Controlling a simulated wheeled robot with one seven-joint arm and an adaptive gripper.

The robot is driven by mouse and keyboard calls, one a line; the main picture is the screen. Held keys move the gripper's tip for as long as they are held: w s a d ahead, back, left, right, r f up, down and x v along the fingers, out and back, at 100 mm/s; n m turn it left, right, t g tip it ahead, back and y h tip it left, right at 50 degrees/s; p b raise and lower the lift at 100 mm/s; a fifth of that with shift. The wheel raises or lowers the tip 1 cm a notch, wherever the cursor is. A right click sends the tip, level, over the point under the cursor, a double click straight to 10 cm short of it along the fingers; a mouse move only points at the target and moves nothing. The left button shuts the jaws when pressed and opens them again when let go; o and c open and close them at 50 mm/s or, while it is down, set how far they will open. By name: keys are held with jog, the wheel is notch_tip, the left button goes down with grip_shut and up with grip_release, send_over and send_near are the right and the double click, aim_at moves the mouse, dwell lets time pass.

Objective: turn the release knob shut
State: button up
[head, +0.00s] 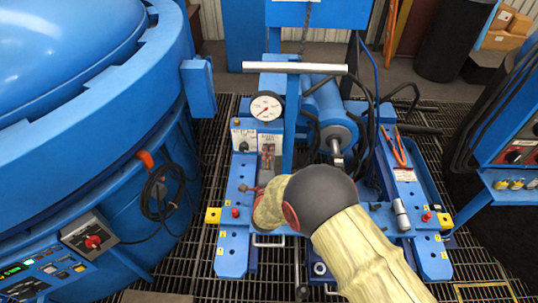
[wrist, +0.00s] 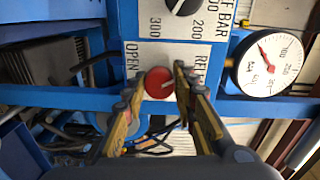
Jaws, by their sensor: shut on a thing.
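The release knob (wrist: 158,84) is a round red knob with a pale pointer line towards the right of the wrist view. It sits on a white labelled panel (wrist: 148,56), between lettering that reads "OPEN" and a partly hidden "REL". My gripper (wrist: 156,90) has its two yellow and black fingers on either side of the knob, shut on it. In the head view the same panel (head: 243,138) stands below the pressure gauge (head: 266,107); the knob there is largely covered by my gripper and is hard to make out.
The big blue furnace vessel (head: 80,100) stands left. A metal crossbar (head: 295,67) runs above the gauge. Cables and hoses hang around the blue frame.

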jog(key=m, duration=0.5)
jog(key=shift+d+m, duration=0.1)
jog(key=shift+m, duration=0.3)
jog(key=shift+f, duration=0.1)
dwell(0.3)
jog(key=o, duration=1.1)
jog(key=shift+o, duration=0.3)
jog(key=s, duration=1.2)
jog(key=shift+r, duration=0.3)
